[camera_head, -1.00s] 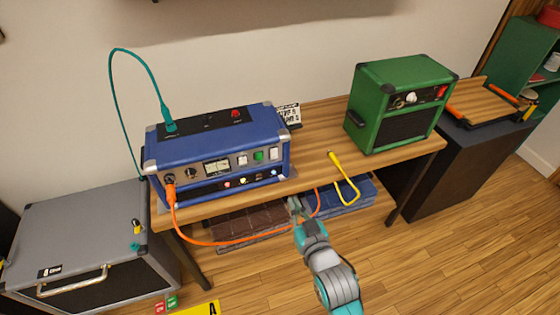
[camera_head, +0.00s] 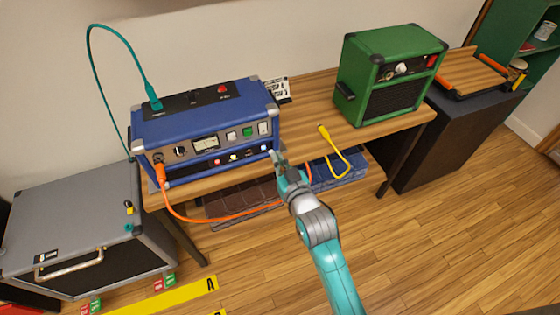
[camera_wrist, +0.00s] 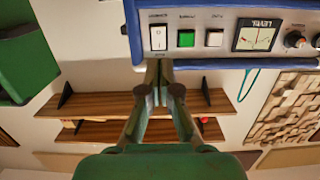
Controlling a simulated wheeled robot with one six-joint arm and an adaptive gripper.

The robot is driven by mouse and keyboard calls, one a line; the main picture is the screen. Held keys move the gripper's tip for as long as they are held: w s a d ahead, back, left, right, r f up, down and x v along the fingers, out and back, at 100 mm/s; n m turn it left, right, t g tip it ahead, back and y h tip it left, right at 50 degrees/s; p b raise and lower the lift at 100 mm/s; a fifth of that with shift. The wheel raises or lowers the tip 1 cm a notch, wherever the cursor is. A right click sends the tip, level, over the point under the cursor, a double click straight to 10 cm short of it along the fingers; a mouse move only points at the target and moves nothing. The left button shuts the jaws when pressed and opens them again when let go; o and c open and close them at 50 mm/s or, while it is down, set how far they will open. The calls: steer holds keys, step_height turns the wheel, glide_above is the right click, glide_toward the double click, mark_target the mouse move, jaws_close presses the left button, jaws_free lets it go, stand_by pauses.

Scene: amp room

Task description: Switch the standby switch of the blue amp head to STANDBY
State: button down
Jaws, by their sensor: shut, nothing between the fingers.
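The blue amp head (camera_head: 205,120) stands on the wooden bench at left. Its front panel has a meter (camera_head: 206,143), a pale switch (camera_head: 232,135), a green one (camera_head: 247,131) and a white rocker (camera_head: 263,128) at the right end. The wrist view shows the panel upside down, with the white rocker (camera_wrist: 159,37) just beyond my fingertips. The small labels there are too blurred to read. My gripper (camera_head: 276,158) is shut and empty, in front of the amp's lower right corner. In the wrist view my gripper (camera_wrist: 159,78) appears just below the white rocker, seemingly apart from it.
An orange cable (camera_head: 190,218) hangs from the amp's front and loops near my arm. A green amp (camera_head: 390,75) stands farther right. A grey cabinet (camera_head: 75,225) stands at lower left.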

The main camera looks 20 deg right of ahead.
mark_target(263, 133)
steer(key=w, duration=0.6)
steer(key=w+f, duration=0.1)
steer(key=w, duration=0.3)
steer(key=shift+f, duration=0.1)
steer(key=shift+w, duration=0.1)
steer(key=shift+w+f, duration=0.2)
steer(key=shift+w, duration=0.25)
steer(key=shift+s, duration=0.15)
